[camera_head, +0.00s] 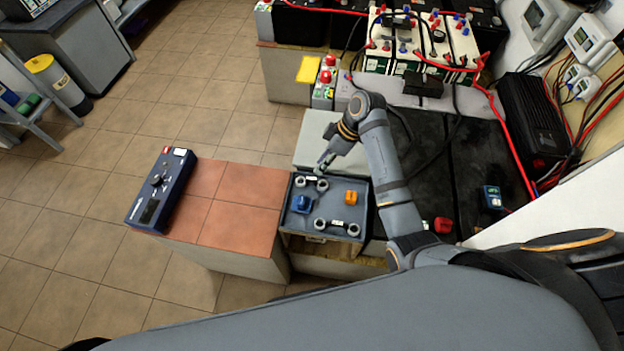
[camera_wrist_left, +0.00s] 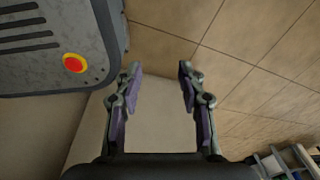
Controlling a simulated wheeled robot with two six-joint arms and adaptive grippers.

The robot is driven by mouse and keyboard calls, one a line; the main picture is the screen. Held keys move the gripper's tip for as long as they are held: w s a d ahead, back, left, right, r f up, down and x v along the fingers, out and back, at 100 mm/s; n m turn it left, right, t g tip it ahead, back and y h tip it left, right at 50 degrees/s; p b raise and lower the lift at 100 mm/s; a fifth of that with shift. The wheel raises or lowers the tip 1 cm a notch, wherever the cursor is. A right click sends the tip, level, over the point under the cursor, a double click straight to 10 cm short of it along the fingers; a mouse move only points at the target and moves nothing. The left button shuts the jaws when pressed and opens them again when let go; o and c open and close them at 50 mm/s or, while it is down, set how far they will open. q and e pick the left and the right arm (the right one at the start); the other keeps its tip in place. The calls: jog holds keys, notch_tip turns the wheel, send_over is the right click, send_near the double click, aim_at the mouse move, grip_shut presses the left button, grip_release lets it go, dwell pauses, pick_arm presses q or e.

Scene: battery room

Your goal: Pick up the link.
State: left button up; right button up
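Two grey metal links with ring-shaped ends lie on a blue-grey tray (camera_head: 322,209). The far link (camera_head: 312,184) is at the tray's back edge and the near link (camera_head: 337,227) is at its front. My right gripper (camera_head: 322,168) points down just above the right end of the far link. I cannot tell whether it touches the link or whether its fingers are open. In the left wrist view my left gripper (camera_wrist_left: 157,80) is open, with nothing between its fingers. It is not seen clearly in the head view.
A blue clip-like part (camera_head: 301,204) and an orange part (camera_head: 350,197) also sit on the tray. A dark blue meter (camera_head: 160,190) lies on the reddish tiled top (camera_head: 236,196) to the left. Batteries with red cables (camera_head: 420,45) stand behind. A red button (camera_wrist_left: 74,63) shows by my left gripper.

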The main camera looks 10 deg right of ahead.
aim_at(314, 179)
jog(key=x, duration=0.2)
jog(key=shift+w+f, duration=0.25)
jog(key=shift+f, duration=0.1)
jog(key=shift+a+f, duration=0.1)
jog(key=shift+s+a+f, duration=0.2)
jog(key=shift+a+f, duration=0.05)
jog(key=shift+f, duration=0.35)
jog(key=x, duration=0.2)
jog(key=shift+s+f, duration=0.1)
jog(key=shift+f, duration=0.35)
jog(key=shift+a+f, duration=0.2)
jog(key=shift+f, duration=0.25)
pick_arm(q)
jog(key=shift+w+r, duration=0.1)
jog(key=shift+w, duration=0.35)
jog(key=shift+s, duration=0.1)
pick_arm(e)
jog(key=shift+c, duration=0.2)
pick_arm(q)
jog(key=shift+s, duration=0.15)
pick_arm(e)
grip_shut()
